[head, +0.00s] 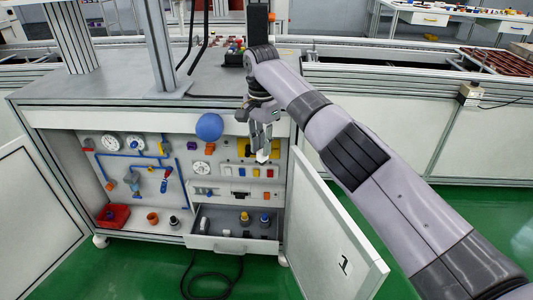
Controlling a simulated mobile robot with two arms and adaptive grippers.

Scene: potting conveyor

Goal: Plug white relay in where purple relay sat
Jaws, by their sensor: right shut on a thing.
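My right gripper (263,150) hangs in front of the open cabinet, its fingers pointing down. It is shut on a small white piece, which looks like the white relay (262,157); the fingers hide part of it. Behind and just below it, a row of small modules (256,173) sits on the back panel, with pale and orange parts. My left gripper is not in view.
An open grey drawer (220,243) below holds several small parts. A red bin (113,216) stands at the cabinet's lower left. A blue ball (209,127) sits at the upper edge. The open door (325,225) stands close to the right of the gripper.

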